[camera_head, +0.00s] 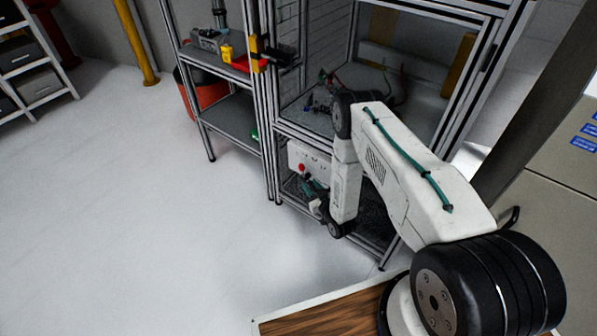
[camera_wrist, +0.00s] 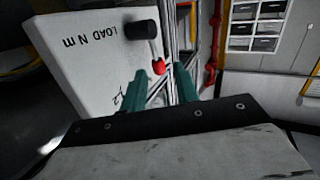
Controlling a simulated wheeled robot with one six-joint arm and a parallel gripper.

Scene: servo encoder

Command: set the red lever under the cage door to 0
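The red lever tip (camera_wrist: 159,67) is a small red ball on a short metal stem below a black cylinder (camera_wrist: 140,30), on a white panel marked "LOAD N m" (camera_wrist: 92,55). In the wrist view my gripper (camera_wrist: 160,72) has its two teal fingers apart, with the red ball between or just beyond the tips. A gap shows on both sides of the ball; I cannot tell its depth. In the head view the white box (camera_head: 311,158) with a red spot sits low in the frame, and my gripper (camera_head: 308,184) is in front of it. No 0 mark is legible.
The metal-framed cage (camera_head: 272,130) surrounds the box, with its posts close to my arm. The cage's upper bay contains cables. The floor at the left is clear.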

